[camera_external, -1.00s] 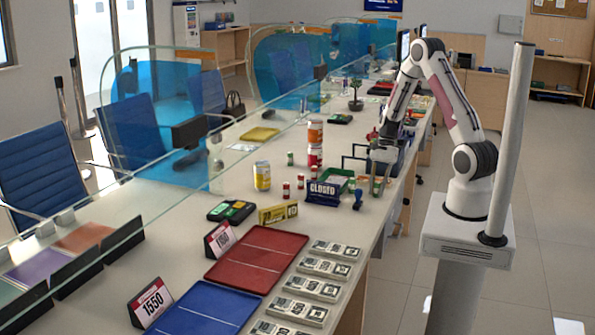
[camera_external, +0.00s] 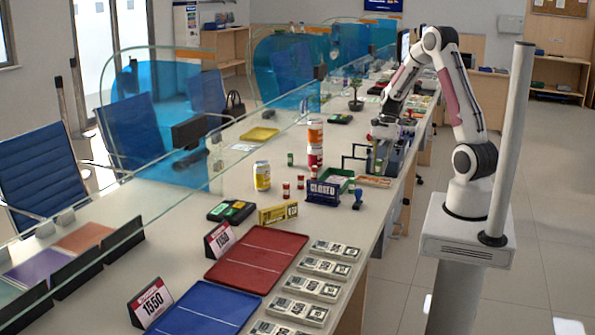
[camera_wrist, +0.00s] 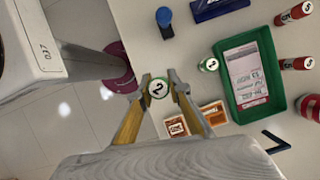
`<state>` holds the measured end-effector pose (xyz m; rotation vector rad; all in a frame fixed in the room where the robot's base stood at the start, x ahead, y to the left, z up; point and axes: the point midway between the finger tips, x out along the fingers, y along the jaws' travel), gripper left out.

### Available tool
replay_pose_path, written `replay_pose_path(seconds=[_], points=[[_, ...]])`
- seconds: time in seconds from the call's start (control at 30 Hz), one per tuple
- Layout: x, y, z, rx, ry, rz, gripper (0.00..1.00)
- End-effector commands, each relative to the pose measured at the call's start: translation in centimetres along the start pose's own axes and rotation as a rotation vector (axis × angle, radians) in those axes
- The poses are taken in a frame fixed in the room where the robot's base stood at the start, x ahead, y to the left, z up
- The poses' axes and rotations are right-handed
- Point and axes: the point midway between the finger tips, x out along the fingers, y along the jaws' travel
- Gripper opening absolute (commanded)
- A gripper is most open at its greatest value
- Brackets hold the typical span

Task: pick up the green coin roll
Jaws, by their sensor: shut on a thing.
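In the wrist view a coin roll (camera_wrist: 158,88) with a green rim and a "2" on its pale end sits between the two fingertips of my gripper (camera_wrist: 160,85). The fingers are shut on its sides. A second green-rimmed roll (camera_wrist: 208,65) stands on the counter beside the green tray (camera_wrist: 233,114). In the external view my gripper (camera_external: 380,150) is over the counter's right edge, beyond the green tray (camera_external: 347,171); the held roll is too small to make out there.
Red coin rolls (camera_wrist: 297,63) stand around the tray. A blue stamp (camera_external: 357,199) and the CLOSED sign (camera_external: 322,192) are near the counter edge. Small orange boxes (camera_wrist: 176,126) lie below the held roll in the wrist view. A tall red and white stack (camera_external: 315,142) stands left of my gripper.

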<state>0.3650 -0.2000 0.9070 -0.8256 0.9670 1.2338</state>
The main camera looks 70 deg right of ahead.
Motion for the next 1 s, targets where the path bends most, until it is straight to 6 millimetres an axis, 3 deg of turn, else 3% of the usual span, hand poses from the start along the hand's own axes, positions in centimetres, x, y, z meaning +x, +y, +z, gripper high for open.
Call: replay_pose_path(seconds=[0.23,1.0], points=[[-0.92,0.02,0.41,0.0,-0.001,0.001,0.0],[-0.9,0.0,0.42,0.0,-0.001,0.001,0.0]])
